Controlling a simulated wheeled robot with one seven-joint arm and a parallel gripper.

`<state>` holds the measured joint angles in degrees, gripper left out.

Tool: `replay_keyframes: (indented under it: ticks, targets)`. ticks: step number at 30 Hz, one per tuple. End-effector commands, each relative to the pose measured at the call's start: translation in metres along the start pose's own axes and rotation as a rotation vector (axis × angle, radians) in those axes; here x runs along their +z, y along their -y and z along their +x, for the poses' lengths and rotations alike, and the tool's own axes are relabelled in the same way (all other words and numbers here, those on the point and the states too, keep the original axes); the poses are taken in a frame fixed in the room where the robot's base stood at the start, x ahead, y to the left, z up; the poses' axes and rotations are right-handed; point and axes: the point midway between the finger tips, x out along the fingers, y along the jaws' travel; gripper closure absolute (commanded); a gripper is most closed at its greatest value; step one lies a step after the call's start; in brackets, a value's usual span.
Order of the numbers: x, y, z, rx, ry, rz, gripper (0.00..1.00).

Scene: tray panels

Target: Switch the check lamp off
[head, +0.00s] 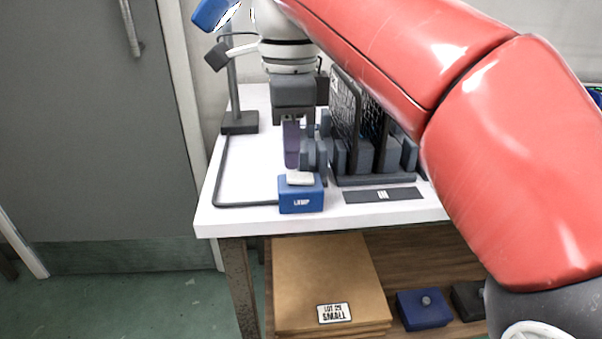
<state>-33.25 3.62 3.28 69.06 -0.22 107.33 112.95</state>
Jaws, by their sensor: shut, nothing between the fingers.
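The lamp switch is a blue box (301,201) marked "LAMP" with a pale rocker (300,179) on top, at the front edge of the white table. The check lamp's blue head (213,12) is at the top left, partly cut off by the frame. Its underside looks bright white, but I cannot tell surely whether it is lit. My gripper (291,164) points down with its purple fingers shut and empty. It appears just above or behind the rocker; I cannot tell whether it touches.
A dark rack (375,181) holding upright panels stands close right of my gripper. The lamp's post base (239,123) and a dark cable (218,175) lie to the left on the white table (240,222). Cardboard (325,270) and a blue box (424,311) are on the shelf below.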

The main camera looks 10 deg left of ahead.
Motion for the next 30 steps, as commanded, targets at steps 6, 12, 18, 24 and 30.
replay_keyframes:
  ticks: [6, 12, 18, 24, 30]
  targets:
    - [0.0, 0.0, 0.0, 0.0, 0.0, 0.0, 1.0]
    - [0.0, 0.0, 0.002, 0.0, 0.0, 0.0, 1.0]
    - [0.0, 0.0, 0.005, 0.0, 0.0, 0.0, 1.0]
    - [0.0, 0.0, 0.008, 0.0, 0.0, 0.0, 1.0]
    - [0.0, 0.0, 0.011, 0.0, 0.0, 0.0, 1.0]
